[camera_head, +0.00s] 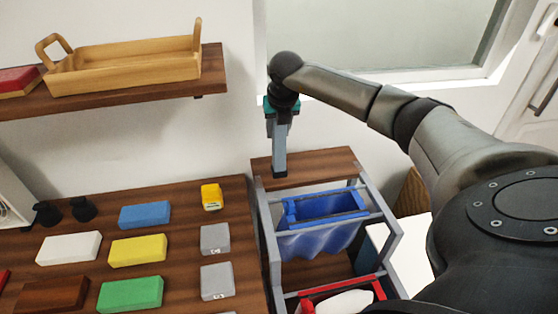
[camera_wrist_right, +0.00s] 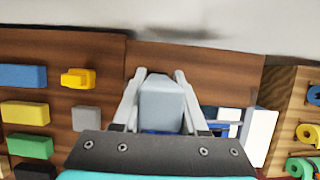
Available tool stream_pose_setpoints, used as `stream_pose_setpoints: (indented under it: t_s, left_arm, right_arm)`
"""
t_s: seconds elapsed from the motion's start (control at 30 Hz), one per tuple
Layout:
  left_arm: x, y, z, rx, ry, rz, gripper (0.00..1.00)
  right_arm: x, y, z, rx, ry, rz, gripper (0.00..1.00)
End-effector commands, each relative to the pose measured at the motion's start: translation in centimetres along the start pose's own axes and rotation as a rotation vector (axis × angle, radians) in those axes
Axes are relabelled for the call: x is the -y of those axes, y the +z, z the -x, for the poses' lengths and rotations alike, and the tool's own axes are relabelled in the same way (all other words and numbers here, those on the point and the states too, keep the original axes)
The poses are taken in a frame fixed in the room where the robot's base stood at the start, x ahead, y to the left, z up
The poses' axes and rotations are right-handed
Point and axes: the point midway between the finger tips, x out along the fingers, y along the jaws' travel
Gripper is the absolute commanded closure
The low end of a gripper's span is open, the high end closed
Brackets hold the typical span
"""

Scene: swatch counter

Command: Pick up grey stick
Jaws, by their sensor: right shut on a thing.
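In the right wrist view the grey stick (camera_wrist_right: 161,106) sits between the two fingers of my right gripper (camera_wrist_right: 160,84). In the head view the stick's lower end overlaps the brown surface behind; I cannot tell if it touches. My left gripper is not in view.
Several coloured blocks lie on the brown counter (camera_head: 183,209), among them two grey blocks (camera_head: 215,239) and a yellow tape-like item (camera_head: 211,197). A grey rack (camera_head: 272,236) holds a blue bin (camera_head: 322,239). A wooden tray (camera_head: 125,67) stands on the wall shelf.

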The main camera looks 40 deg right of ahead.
Motion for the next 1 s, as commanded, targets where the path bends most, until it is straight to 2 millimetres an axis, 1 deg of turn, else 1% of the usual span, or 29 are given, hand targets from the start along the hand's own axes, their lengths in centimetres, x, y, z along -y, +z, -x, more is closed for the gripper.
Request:
stream_pose_setpoints:
  t_s: [0.8,0.93,1.0]
  left_arm:
    - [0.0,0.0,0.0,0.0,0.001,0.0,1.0]
    - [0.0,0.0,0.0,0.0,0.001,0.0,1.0]
    - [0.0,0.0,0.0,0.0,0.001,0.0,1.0]
  right_arm:
    - [0.0,0.1,0.1,0.002,0.001,-0.001,1.0]
    - [0.0,0.3,0.5,0.003,0.001,-0.001,1.0]
    - [-0.1,0.5,1.0,0.004,0.002,-0.001,1.0]
